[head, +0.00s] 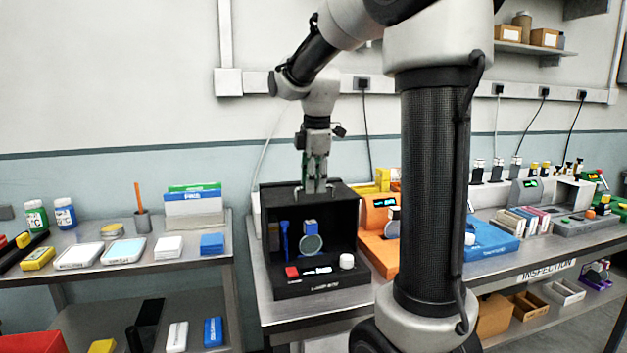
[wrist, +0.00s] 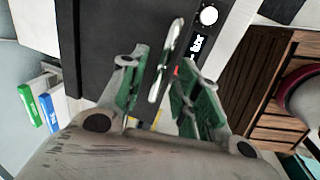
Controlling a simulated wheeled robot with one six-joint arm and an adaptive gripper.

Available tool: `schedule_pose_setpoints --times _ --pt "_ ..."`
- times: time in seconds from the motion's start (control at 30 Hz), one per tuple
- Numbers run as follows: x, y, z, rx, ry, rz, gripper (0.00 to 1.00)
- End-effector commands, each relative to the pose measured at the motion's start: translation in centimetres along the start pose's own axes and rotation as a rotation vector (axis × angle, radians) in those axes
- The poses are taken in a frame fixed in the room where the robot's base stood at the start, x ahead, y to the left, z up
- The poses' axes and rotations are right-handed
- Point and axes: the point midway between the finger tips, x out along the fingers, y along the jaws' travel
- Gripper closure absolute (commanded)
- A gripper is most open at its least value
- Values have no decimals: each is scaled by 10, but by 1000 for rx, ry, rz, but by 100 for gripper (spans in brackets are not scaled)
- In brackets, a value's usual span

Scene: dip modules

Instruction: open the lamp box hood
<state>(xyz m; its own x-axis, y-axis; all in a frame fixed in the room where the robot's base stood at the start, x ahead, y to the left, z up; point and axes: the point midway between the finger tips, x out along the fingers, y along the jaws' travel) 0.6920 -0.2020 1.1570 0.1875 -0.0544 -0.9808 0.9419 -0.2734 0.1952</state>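The lamp box (head: 316,289) is a black box on the bench in the head view. Its front shows a dark recess with blue items and a round grey disc inside. The hood (head: 340,194) forms its black top, also seen in the wrist view (wrist: 108,35). A silver bar handle (wrist: 166,60) stands on the hood. My gripper (head: 316,188) is pointed down at the hood top. In the wrist view my gripper (wrist: 161,68) has its green-grey fingers apart on either side of the handle. Contact with the handle cannot be told.
The box's front panel carries a white knob (head: 347,261) and a red button (head: 292,272). An orange device (head: 379,215) stands close on the right. A left bench (head: 215,267) holds trays, bottles and a cup. A wall rail (head: 255,82) runs behind.

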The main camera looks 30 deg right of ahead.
Motion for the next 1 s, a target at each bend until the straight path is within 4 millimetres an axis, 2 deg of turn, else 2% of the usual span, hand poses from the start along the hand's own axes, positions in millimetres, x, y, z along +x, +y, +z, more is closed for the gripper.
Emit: schedule_pose_setpoints --times 0.07,0.23,0.67,1.0 --pt "0 0 0 0 0 0 70" --pt "0 0 0 0 0 0 100" --pt "-4 3 0 1 0 -22 100" --pt "-24 24 0 1 -1 -215 100"
